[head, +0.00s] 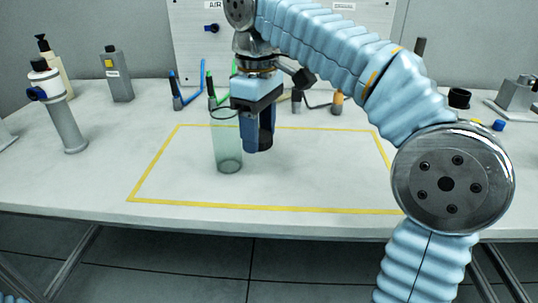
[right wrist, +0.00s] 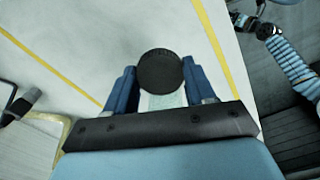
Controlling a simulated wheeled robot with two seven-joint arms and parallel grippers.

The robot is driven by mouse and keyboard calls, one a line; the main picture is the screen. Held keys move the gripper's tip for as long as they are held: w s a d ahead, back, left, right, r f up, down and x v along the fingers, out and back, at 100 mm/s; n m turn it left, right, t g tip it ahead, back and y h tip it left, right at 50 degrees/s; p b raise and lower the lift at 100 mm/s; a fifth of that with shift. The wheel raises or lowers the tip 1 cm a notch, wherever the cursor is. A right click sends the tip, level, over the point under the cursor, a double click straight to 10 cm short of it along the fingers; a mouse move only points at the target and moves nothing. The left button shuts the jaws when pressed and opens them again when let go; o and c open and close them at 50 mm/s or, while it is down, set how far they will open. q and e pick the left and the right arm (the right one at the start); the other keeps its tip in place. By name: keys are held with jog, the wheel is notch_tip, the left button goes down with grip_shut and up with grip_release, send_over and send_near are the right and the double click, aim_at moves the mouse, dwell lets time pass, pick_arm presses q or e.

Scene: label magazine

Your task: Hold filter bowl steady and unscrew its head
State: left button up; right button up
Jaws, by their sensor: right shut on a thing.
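The filter bowl (head: 228,155), a clear green cylinder, stands upright in the yellow outline on the table. A dark ring shows at its top. My right gripper (head: 258,148) points down close on the bowl's right. Pale green shows beside this part in the right wrist view. I cannot tell whether the head and bowl touch. My left gripper (right wrist: 252,18) seems to be at the wrist view's upper right, too small to read; it is outside the head view.
A grey cylinder with a blue lever (head: 66,125), a pump bottle (head: 54,65) and a grey bottle (head: 117,75) stand at left. Blue and green tubes (head: 188,90) and a white panel (head: 198,50) are behind. The yellow outline (head: 230,207) encloses mostly bare table.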

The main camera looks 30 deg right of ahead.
send_over(270, 168)
jog(key=f, duration=0.4)
jog(key=shift+s+a+f, duration=0.2)
jog(key=shift+a+f, duration=0.05)
jog(key=shift+w+d+f+b, duration=0.15)
jog(key=shift+f+b, duration=0.2)
jog(key=shift+f, duration=0.6)
jog(key=shift+d+f+b, duration=0.15)
jog(key=shift+f+b, duration=0.15)
jog(key=shift+f, duration=0.65)
jog(key=shift+f, duration=0.2)
jog(key=o, duration=1.2)
jog(key=shift+r, duration=0.1)
jog(key=shift+c, duration=0.2)
notch_tip(270, 168, up, 12)
jog(key=p, duration=0.3)
jog(key=shift+r+p, duration=0.15)
jog(key=shift+p, duration=0.2)
